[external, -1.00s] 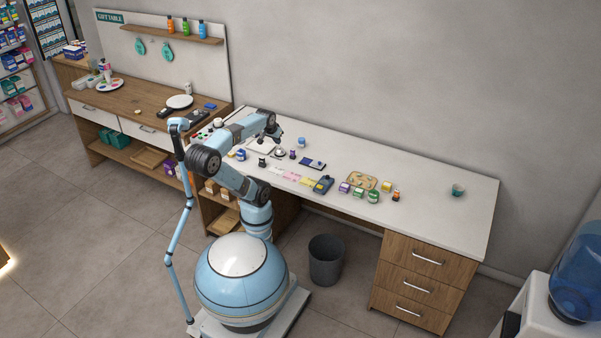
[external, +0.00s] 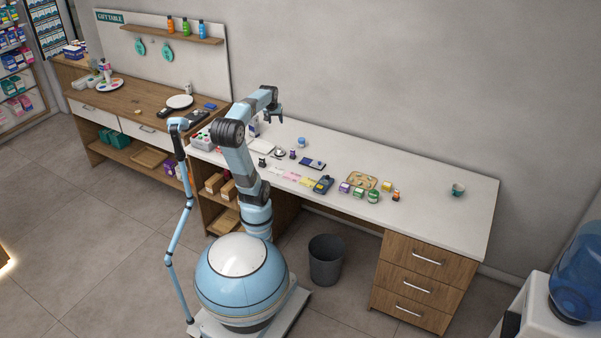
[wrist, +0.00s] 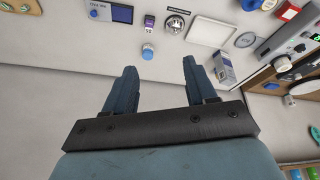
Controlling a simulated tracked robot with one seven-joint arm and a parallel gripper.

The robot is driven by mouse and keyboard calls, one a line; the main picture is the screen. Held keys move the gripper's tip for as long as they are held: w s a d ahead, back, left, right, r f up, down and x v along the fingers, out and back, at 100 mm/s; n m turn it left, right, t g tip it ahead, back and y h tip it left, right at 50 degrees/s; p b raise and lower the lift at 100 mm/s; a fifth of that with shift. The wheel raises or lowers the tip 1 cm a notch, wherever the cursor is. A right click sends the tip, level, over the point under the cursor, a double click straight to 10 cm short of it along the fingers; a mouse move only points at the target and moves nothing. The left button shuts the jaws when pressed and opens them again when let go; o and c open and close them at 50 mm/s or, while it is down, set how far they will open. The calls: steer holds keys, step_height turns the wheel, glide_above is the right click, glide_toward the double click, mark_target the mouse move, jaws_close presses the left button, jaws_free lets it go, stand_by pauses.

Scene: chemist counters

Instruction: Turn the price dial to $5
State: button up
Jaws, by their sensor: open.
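My gripper (external: 274,117) is open and empty, raised above the back part of the white counter. In the wrist view its two blue-grey fingers (wrist: 160,72) are spread apart with only bare surface between them. A round metallic dial-like piece (wrist: 174,24) with a small dark label beside it shows past the fingertips, at the top of the wrist view. It seems to be the silver round piece (external: 279,153) on the counter in the external view. I cannot read a price or a pointer position on it. The gripper is apart from it.
Near the dial-like piece are a purple bottle (wrist: 149,22), a blue-topped item (wrist: 148,51), a white pad (wrist: 210,31), a device with a screen (wrist: 112,12) and a small upright box (wrist: 224,68). The counter's right end is mostly clear.

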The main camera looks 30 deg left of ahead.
steer(key=w+a+n+g, duration=0.1)
steer(key=w+a+n, duration=0.5)
steer(key=a, duration=0.7)
steer(key=w+a+n+g, duration=0.25)
steer(key=w+a, duration=0.55)
steer(key=a, duration=0.4)
steer(key=a+f+n, duration=0.3)
steer(key=a, duration=0.6)
steer(key=a+f+n, duration=0.2)
steer(key=a, duration=0.7)
steer(key=s+a+f+n, duration=0.2)
steer(key=s+a+f, duration=0.15)
steer(key=a, duration=0.35)
steer(key=s+a+f+n, duration=0.2)
steer(key=a+f+n, duration=0.1)
steer(key=a+f, duration=0.3)
steer(key=shift+m+g+h, duration=0.35)
steer(key=shift+g+h, duration=0.05)
steer(key=shift+g, duration=0.05)
steer(key=f, duration=0.8)
steer(key=a+f, duration=0.1)
steer(key=f, duration=0.3)
steer(key=shift+w, duration=0.25)
steer(key=shift+r, duration=0.1)
steer(key=c, duration=1)
